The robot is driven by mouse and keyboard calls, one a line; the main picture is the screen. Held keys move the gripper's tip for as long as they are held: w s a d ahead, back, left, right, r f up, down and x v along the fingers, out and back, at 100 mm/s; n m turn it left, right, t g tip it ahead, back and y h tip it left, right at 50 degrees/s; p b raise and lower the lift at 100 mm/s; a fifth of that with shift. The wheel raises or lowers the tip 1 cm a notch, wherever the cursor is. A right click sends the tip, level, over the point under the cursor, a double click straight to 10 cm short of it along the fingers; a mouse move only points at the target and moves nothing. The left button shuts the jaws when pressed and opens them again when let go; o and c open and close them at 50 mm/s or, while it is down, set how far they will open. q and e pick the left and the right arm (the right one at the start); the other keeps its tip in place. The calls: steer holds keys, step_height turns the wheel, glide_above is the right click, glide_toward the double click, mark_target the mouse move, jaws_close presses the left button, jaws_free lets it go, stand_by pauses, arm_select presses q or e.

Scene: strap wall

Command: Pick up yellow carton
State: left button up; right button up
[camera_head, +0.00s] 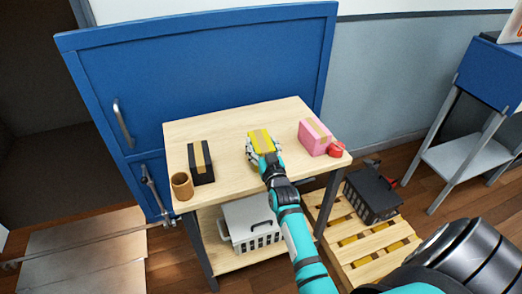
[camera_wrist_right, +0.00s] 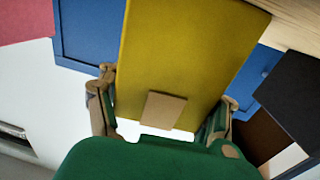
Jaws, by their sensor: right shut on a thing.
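The yellow carton (camera_head: 261,141) with a tan tape strip is at the middle of the wooden table (camera_head: 230,122). My right gripper (camera_head: 262,155) is shut on its near end, fingers on either side. In the right wrist view, the carton (camera_wrist_right: 185,60) fills the middle between the fingers of my right gripper (camera_wrist_right: 163,105). Whether the carton touches the tabletop cannot be told. My left gripper is not in view.
A black carton (camera_head: 201,165) and brown cup (camera_head: 181,187) stand at the table's left. A pink carton (camera_head: 313,139) and red object (camera_head: 336,149) are at its right. A blue cabinet (camera_head: 200,65) stands behind. A grey crate (camera_head: 250,222) is on the lower shelf.

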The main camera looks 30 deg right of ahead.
steer(key=shift+c, duration=0.6)
steer(key=shift+r, duration=0.1)
